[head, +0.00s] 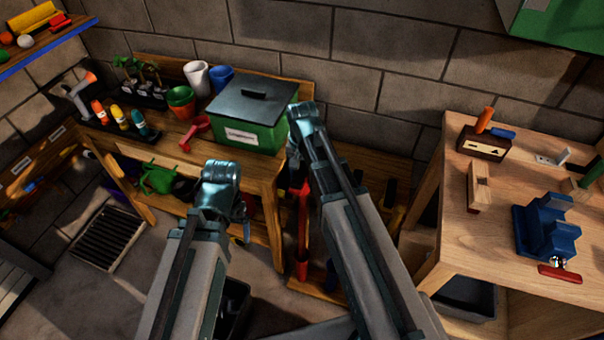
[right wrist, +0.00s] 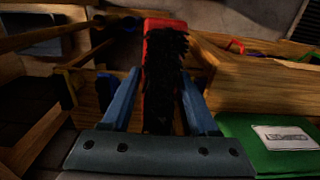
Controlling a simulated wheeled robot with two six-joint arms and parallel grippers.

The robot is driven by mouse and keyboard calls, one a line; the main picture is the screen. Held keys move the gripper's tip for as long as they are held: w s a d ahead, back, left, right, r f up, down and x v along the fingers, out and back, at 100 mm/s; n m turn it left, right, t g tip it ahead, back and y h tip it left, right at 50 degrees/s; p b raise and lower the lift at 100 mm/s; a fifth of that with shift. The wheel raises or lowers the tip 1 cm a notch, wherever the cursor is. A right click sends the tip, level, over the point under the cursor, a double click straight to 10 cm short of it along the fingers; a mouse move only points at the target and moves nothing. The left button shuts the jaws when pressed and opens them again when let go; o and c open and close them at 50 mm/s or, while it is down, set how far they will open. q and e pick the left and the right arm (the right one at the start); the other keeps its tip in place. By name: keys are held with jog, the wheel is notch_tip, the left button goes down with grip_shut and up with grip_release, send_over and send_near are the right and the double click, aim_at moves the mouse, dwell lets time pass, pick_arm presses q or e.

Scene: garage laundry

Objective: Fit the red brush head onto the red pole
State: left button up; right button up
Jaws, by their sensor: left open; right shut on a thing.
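The red brush head (right wrist: 158,60), a red block with black bristles, is between the two blue fingers of my right gripper (right wrist: 160,100) in the right wrist view. The fingers are shut on it. In the head view my right gripper (head: 297,165) points down beside the green box, and its fingers are largely hidden by my wrist. A long upright red piece (head: 302,235) shows below it, left of my right arm; I cannot tell whether it is the red pole. My left gripper (head: 243,228) is open and empty in front of the wooden bench.
A green box (head: 268,136) with a dark lid, pots and bottles stand on the left bench (head: 230,168). A red scoop (head: 195,132) lies near its front. The right workbench (head: 490,240) holds a blue vise (head: 545,225). Floor shows at left, near a drain grate (head: 108,238).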

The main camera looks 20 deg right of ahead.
jog(key=shift+f+b, duration=0.6)
jog(key=shift+f, duration=0.1)
jog(key=o, duration=1.5)
jog(key=shift+r, duration=0.2)
notch_tip(320, 180, up, 14)
jog(key=p, duration=1.4)
jog(key=shift+f, duration=0.2)
jog(key=shift+f, duration=0.15)
notch_tip(320, 180, down, 13)
jog(key=b, duration=1.3)
jog(key=shift+f+b, duration=0.15)
jog(key=shift+b, duration=0.2)
